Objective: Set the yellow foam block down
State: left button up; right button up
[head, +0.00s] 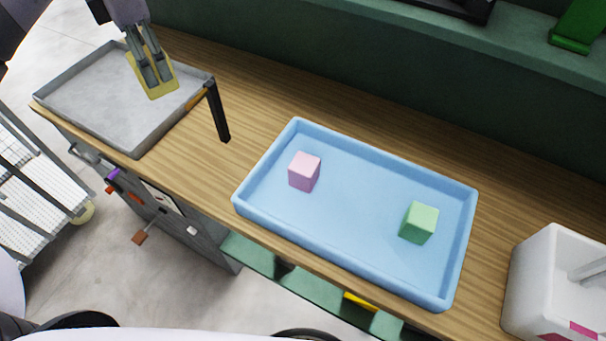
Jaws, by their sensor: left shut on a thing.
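My left gripper (151,72) comes in at the upper left of the head view. It is shut on the yellow foam block (161,88), whose lower part shows below and beside the fingers. The block is over the right part of the grey metal tray (95,100). I cannot tell whether the block touches the tray floor. No other block shows in that tray. My right gripper is not in view.
A blue tray (345,210) on the wooden bench (190,150) holds a pink block (304,171) and a green block (419,222). A black-handled tool (217,110) lies by the grey tray's right rim. A white bin (550,280) stands at the right.

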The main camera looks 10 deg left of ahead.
pick_arm(q)
jog(key=shift+a+r, duration=0.1)
jog(key=shift+a, duration=0.3)
jog(key=shift+d+r, duration=0.1)
jog(key=shift+d, duration=0.05)
jog(key=shift+s+d+f, duration=0.15)
jog(key=shift+d+f, duration=0.05)
notch_tip(320, 180, down, 28)
jog(key=p, duration=0.3)
jog(key=shift+a+r, duration=0.15)
jog(key=shift+r, duration=0.1)
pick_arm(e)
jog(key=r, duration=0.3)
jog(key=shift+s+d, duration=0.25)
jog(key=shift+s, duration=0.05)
